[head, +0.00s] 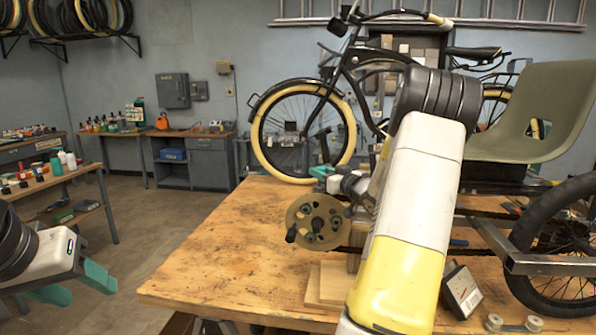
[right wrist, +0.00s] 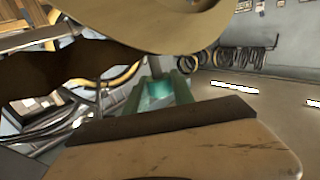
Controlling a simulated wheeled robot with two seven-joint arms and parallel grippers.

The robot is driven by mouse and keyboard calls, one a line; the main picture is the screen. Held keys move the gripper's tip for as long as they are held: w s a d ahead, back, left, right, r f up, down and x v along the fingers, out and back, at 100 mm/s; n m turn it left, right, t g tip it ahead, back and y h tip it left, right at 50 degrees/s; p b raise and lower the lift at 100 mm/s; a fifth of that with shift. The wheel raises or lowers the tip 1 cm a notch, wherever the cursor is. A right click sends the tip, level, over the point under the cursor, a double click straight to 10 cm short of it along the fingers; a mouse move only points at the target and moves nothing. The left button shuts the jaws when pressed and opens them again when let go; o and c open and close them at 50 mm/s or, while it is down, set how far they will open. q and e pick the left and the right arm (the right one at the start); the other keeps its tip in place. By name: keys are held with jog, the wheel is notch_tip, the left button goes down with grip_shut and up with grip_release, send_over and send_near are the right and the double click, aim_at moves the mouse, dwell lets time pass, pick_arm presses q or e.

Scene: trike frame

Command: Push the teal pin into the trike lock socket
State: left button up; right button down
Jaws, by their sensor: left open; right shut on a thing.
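My right gripper (head: 326,178) is at the far part of the workbench, just above and behind the tan round plate (head: 316,220) with holes. Much of it is hidden by my own arm in the head view. In the right wrist view its green fingers (right wrist: 160,92) are shut on the teal pin (right wrist: 158,89), beneath a grey rod-like part. The plate's edge (right wrist: 150,30) is close above. I cannot make out the lock socket or whether the pin touches it. My left gripper (head: 72,286) is open and empty, left of the workbench.
The wooden workbench (head: 215,255) is clear at its left. Wooden blocks (head: 327,284) sit below the plate. A dark device (head: 461,290), metal spools (head: 493,322) and the trike's wheel (head: 560,245) are at right. A bicycle (head: 300,130) stands behind.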

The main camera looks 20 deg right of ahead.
jog(key=shift+f, duration=0.85)
jog(key=c, duration=1)
grip_release()
jog(key=s, duration=0.2)
jog(key=s+d, duration=0.1)
jog(key=s, duration=0.4)
jog(key=shift+s+d, duration=0.15)
jog(key=shift+s, duration=0.2)
